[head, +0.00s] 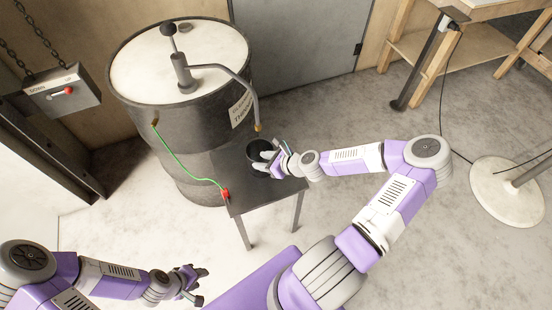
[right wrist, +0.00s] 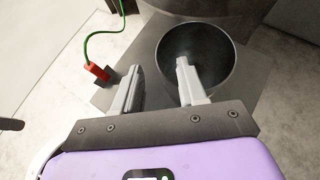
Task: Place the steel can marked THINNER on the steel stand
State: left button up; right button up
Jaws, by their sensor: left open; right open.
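A dark, open-topped round can (head: 256,148) stands upright on the dark steel stand (head: 268,192), below the drum's spout. No marking on it is readable. In the right wrist view the can (right wrist: 214,58) shows its empty-looking inside. My right gripper (head: 265,161) is open at the can's near side. In the right wrist view the gripper (right wrist: 159,72) has its right finger over the can's mouth and its left finger outside the rim, above the stand (right wrist: 148,105); whether either touches the wall I cannot tell. My left gripper (head: 198,284) is open and empty, low in the head view.
A large dark drum (head: 185,130) with a white top, a pump and bent spout (head: 250,92) stands behind the stand. A green wire runs to a red clamp (head: 226,194) on the stand's left edge. A switch box (head: 62,90) hangs at left.

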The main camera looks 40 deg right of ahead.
jog(key=p+v, duration=0.3)
jog(key=v, duration=0.4)
jog(key=s+a+f+n+g+y, duration=0.2)
jog(key=a+f+n+g, duration=0.15)
jog(key=a+n, duration=0.35)
jog(key=s+a+f+n+g+y, duration=0.15)
jog(key=a+f+n, duration=0.3)
jog(key=a, duration=0.55)
jog(key=s+a+f+n+g+h, duration=0.2)
jog(key=s+n, duration=0.2)
jog(key=n, duration=0.4)
jog(key=s+a+f+n+g+h, duration=0.2)
jog(key=s+f+n, duration=0.1)
jog(key=n, duration=0.6)
jog(key=shift+s+f+g, duration=0.3)
jog(key=shift+s+g, duration=0.1)
jog(key=shift+s, duration=0.2)
